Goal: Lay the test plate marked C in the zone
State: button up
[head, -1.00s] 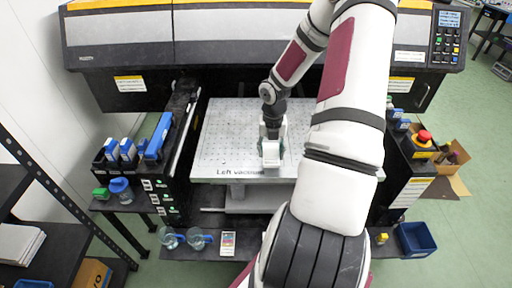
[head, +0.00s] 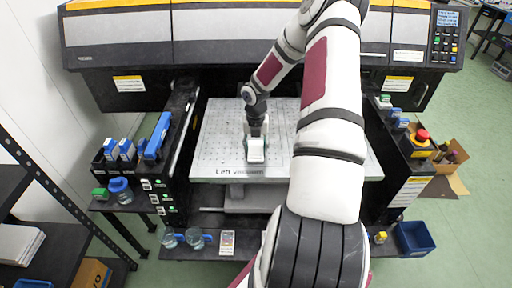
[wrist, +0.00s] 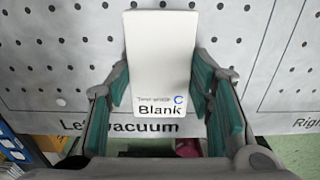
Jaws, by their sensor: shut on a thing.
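The test plate marked C (wrist: 158,55) is a white rectangular plate with a blue letter C and the word Blank, seen upright in the wrist view. My gripper (wrist: 163,92) is shut on it, with teal finger pads at its left and right sides. In the head view the plate (head: 255,151) is at my gripper (head: 256,137), near the front edge of the perforated white vacuum table (head: 215,135). The words "Left vacuum" show on the table's front edge, just below the plate. I cannot tell whether the plate touches the table.
Blue-capped bottles (head: 120,190) and cartridges stand on the left side shelf. Two glass vessels (head: 195,238) and a small card (head: 227,242) lie on the front ledge. A red emergency button (head: 422,135) and a blue bin (head: 414,238) are at the right.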

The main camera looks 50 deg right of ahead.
jog(key=shift+f, duration=0.1)
jog(key=o, duration=1.2)
